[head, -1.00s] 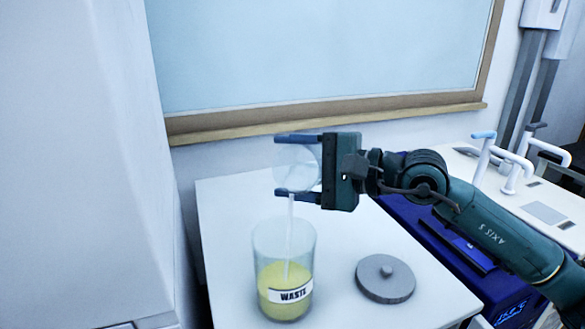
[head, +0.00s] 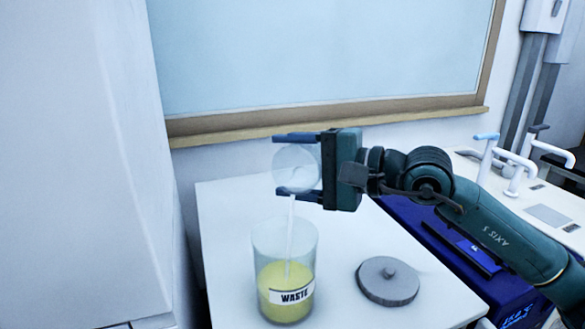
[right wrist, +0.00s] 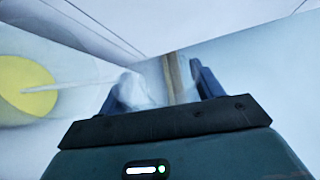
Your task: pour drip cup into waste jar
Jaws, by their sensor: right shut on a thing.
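The drip cup (head: 297,168) is clear and tipped over above the waste jar. My right gripper (head: 297,164) is shut on it, one finger above and one below. A thin pale stream (head: 290,225) runs from the cup down into the jar. The waste jar (head: 284,245) is a clear open cylinder labelled "WASTE", partly filled with yellow liquid. In the right wrist view the cup (right wrist: 145,92) shows blurred between the fingers, with the stream running left toward the yellow liquid (right wrist: 27,87). My left gripper is not in view.
A grey round lid with a knob (head: 387,282) lies on the white table (head: 345,240), right of the jar. A blue device (head: 470,265) and a bench with white-handled tools (head: 505,160) stand to the right. A white cabinet wall (head: 80,170) closes off the left.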

